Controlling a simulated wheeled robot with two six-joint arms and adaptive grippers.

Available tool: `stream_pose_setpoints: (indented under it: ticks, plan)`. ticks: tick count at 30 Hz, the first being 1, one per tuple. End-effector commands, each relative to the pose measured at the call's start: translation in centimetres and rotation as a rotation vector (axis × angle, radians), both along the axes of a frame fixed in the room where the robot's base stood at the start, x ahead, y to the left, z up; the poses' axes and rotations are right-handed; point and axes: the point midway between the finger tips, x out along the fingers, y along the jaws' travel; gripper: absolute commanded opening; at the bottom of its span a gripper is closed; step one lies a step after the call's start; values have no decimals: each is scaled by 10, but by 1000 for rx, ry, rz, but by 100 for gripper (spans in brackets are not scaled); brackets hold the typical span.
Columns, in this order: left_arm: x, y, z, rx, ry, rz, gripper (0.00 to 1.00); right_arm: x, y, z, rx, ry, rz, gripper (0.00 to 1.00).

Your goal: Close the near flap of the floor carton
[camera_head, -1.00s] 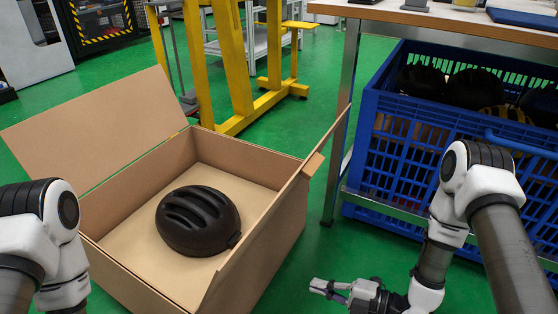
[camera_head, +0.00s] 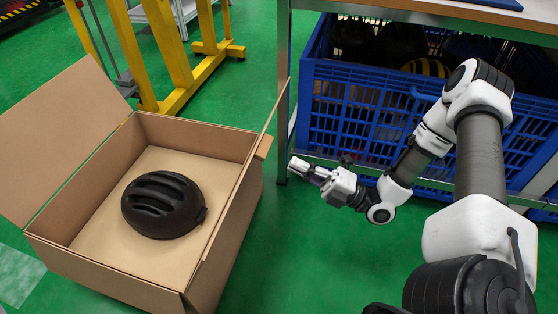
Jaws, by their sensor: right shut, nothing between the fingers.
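The floor carton (camera_head: 110,275) is an open brown cardboard box on the green floor at the left. A black helmet (camera_head: 163,205) lies inside on its bottom. One large flap (camera_head: 55,130) stands open, leaning outward at the left. Another flap (camera_head: 240,185) stands raised along the right side, seen nearly edge-on. I cannot tell whether a flap hangs on the side closest to me. My right gripper (camera_head: 293,165) is shut and empty, to the right of the carton and apart from it, pointing left towards the raised right flap. My left gripper is out of view.
A blue crate (camera_head: 355,112) with dark helmets stands on a low shelf behind my right arm, under a table (camera_head: 440,10). The table's metal leg (camera_head: 283,90) rises just beyond my right gripper. A yellow frame (camera_head: 165,50) stands behind the carton. Green floor is clear in front.

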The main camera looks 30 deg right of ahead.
Motion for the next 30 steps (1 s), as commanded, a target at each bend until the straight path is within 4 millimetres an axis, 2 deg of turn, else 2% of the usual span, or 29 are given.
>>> stream_pose_setpoints:
  ticks: [3,10,23,30]
  plan:
    - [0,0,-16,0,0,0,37,17,16,5,-1,-3,4,0]
    - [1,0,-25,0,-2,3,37,35,30,17,-1,0,2,0]
    - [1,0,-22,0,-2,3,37,36,31,21,-4,5,0,0]
    - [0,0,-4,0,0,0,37,46,39,34,-42,46,2,0]
